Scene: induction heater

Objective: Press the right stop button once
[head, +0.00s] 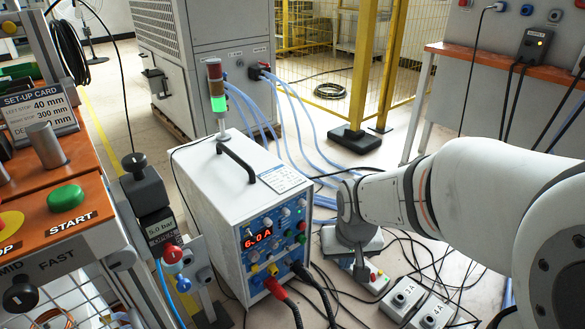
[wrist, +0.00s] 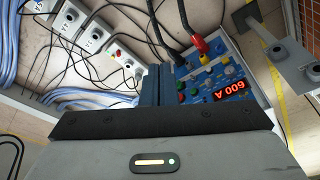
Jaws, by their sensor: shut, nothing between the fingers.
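My gripper (head: 360,268) is low in front of the white power unit, near the floor boxes. In the wrist view its dark fingers (wrist: 157,86) are together with nothing between them. A small floor box with a red button (head: 374,277) is just right of the gripper in the head view. That red button also shows in the wrist view (wrist: 118,52), left of and apart from the fingers. I cannot tell which is the right stop button.
The white power unit (head: 235,200) has a red display, knobs and plugged cables. Grey floor boxes (head: 404,296) stand to the right, with loose black cables around them. A green START button (head: 65,197) is on the orange panel. A control post (head: 150,195) stands beside that panel.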

